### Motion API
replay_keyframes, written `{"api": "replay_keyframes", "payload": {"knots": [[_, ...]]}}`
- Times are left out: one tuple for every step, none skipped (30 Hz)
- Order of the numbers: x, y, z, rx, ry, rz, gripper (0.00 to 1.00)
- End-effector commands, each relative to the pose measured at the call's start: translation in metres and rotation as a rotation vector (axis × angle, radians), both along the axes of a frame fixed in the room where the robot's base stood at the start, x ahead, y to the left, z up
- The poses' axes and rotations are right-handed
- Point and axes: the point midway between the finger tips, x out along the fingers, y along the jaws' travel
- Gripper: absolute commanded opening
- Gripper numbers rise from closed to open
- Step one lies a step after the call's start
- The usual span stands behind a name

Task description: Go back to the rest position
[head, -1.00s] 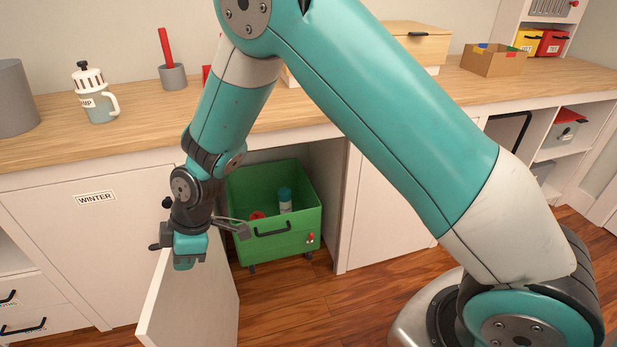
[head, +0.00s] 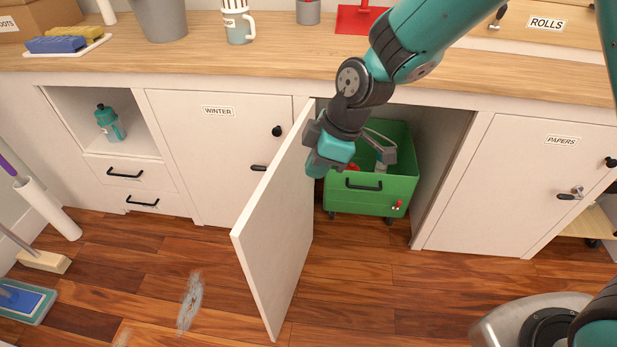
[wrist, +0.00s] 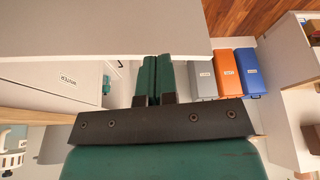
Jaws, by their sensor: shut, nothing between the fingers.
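My gripper (head: 318,162) is at the top of the open white cabinet door (head: 275,225) in the head view, in front of the open compartment. In the wrist view its two teal fingers (wrist: 157,62) are shut together with nothing between them. Their tips reach the edge of a pale panel (wrist: 100,28); I cannot tell whether they touch it. My arm reaches in from the upper right, above the counter.
A green wheeled bin (head: 370,195) stands inside the open compartment. The wooden counter (head: 290,62) holds a mug (head: 238,24) and a grey pot (head: 160,18). A broom (head: 42,261) is at left.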

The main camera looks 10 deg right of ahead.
Motion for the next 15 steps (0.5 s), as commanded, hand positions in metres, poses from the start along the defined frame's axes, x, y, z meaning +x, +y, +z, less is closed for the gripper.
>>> {"api": "replay_keyframes", "payload": {"knots": [[-0.001, -0.003, 0.008, 0.001, -0.002, -0.001, 0.0], [-0.001, -0.004, 0.011, 0.001, -0.002, -0.001, 0.0], [-0.002, -0.005, 0.015, 0.001, -0.002, -0.002, 0.0], [-0.002, -0.006, 0.017, 0.0, -0.001, -0.001, 0.0], [-0.003, -0.007, 0.019, 0.0, 0.0, -0.001, 0.0], [-0.003, -0.008, 0.021, 0.0, 0.0, -0.001, 0.0], [-0.003, -0.008, 0.022, 0.0, 0.0, -0.001, 0.0], [-0.004, -0.008, 0.022, 0.0, 0.0, -0.001, 0.0], [-0.004, -0.009, 0.023, 0.0, 0.0, -0.001, 0.0], [-0.004, -0.009, 0.024, 0.0, 0.001, -0.002, 0.0], [-0.005, -0.009, 0.026, 0.0, 0.003, -0.006, 0.0], [-0.007, -0.01, 0.031, 0.002, 0.008, -0.018, 0.0], [-0.01, -0.012, 0.038, 0.004, 0.014, -0.033, 0.0], [-0.014, -0.014, 0.047, 0.005, 0.022, -0.053, 0.0], [-0.022, -0.017, 0.062, 0.009, 0.037, -0.091, 0.0]]}}
